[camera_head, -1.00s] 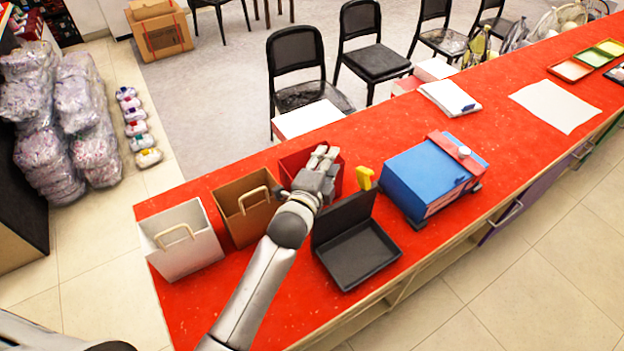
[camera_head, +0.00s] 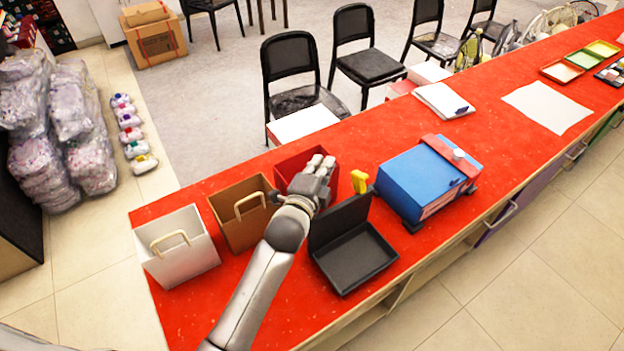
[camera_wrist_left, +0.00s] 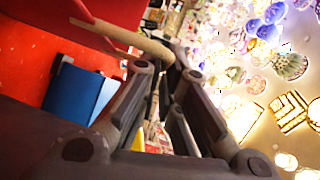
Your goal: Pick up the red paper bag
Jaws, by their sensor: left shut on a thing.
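The red paper bag (camera_head: 291,163) stands at the far side of the red counter, partly hidden behind my left gripper (camera_head: 321,166). In the left wrist view the bag's red side (camera_wrist_left: 112,10) fills the top left, and its tan handle (camera_wrist_left: 125,38) runs to the fingertips of my left gripper (camera_wrist_left: 170,68). The fingers are shut on the bag at this handle. I cannot tell whether the bag's bottom touches the counter. My right gripper is not in view.
A brown bag (camera_head: 229,226) and a white bag (camera_head: 190,262) stand left of the red one. A black open box (camera_head: 355,262) and a blue box (camera_head: 413,178) with a yellow item (camera_head: 359,181) nearby stand to the right. Black chairs (camera_head: 292,66) line the far side.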

